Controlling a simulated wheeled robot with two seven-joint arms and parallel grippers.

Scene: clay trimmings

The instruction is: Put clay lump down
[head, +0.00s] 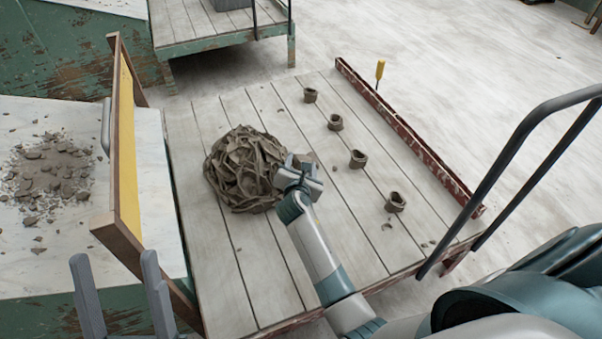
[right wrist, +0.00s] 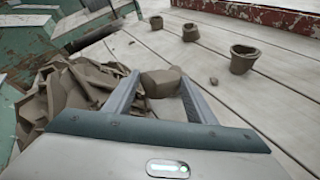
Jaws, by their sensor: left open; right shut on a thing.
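A brown-grey clay lump (right wrist: 160,82) shows between the fingertips of my right gripper (right wrist: 158,80) in the right wrist view. The right gripper is shut on it. In the head view the right gripper (head: 301,172) is at the right edge of a heap of clay trimmings (head: 240,165) on the plank platform. There the gripper mostly hides the lump. I cannot tell whether the lump touches the heap or the planks. My left gripper (head: 115,258) is open and empty at the lower left, near the wood-framed yellow board.
Several small clay pots (head: 358,159) stand in a row on the plank platform (head: 290,260), right of the heap. A red rail (head: 400,130) edges its far right side. The yellow board (head: 128,150) stands between platform and white table (head: 30,260), which holds clay crumbs (head: 50,175).

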